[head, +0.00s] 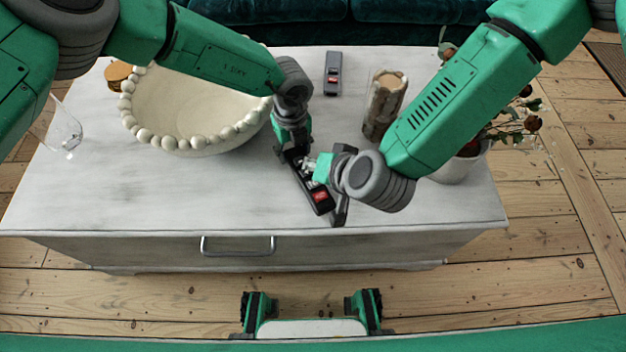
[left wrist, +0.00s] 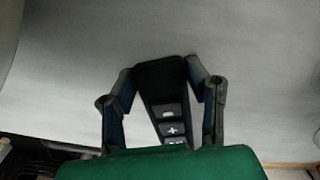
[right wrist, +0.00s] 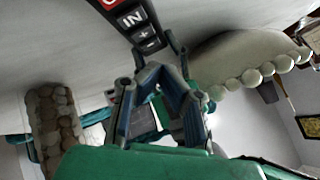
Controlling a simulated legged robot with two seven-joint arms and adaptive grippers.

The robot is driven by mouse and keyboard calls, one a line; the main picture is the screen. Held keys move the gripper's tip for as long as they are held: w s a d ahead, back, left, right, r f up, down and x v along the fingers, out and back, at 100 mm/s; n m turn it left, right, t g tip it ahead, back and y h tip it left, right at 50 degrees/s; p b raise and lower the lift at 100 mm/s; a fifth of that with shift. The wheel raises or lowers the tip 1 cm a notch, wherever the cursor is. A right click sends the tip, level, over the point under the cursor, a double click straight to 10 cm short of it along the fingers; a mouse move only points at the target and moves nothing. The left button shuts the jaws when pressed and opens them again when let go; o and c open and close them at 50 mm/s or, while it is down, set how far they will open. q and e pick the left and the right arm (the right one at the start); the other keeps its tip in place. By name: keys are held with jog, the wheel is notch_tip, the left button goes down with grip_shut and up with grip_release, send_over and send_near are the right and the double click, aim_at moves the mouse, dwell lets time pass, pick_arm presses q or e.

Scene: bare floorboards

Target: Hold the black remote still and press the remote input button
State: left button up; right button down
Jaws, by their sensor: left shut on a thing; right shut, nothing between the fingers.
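The black remote (head: 320,199) lies near the front edge of the grey-white table, its red button end towards the front. My left gripper (head: 294,152) is shut on it at the far end; the left wrist view shows the remote (left wrist: 157,85) between both fingers. My right gripper (head: 310,169) is shut and empty, close above the remote's middle. In the right wrist view the "IN" input button (right wrist: 131,18) shows beside the red button, with plus and minus keys below. The right fingertips (right wrist: 160,68) appear near the minus end; contact cannot be told.
A grey remote (head: 333,73) lies at the back. A stone-like candle holder (head: 384,105) and a flower pot (head: 460,165) stand at right.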

aim_at(307, 176)
jog(key=shift+f, duration=1.9)
jog(key=shift+f, duration=0.1)
jog(key=shift+f, duration=0.25)
jog(key=shift+f, duration=0.4)
dwell(0.7)
jog(key=shift+r, duration=0.85)
jog(key=shift+r, duration=2.5)
dwell(0.4)
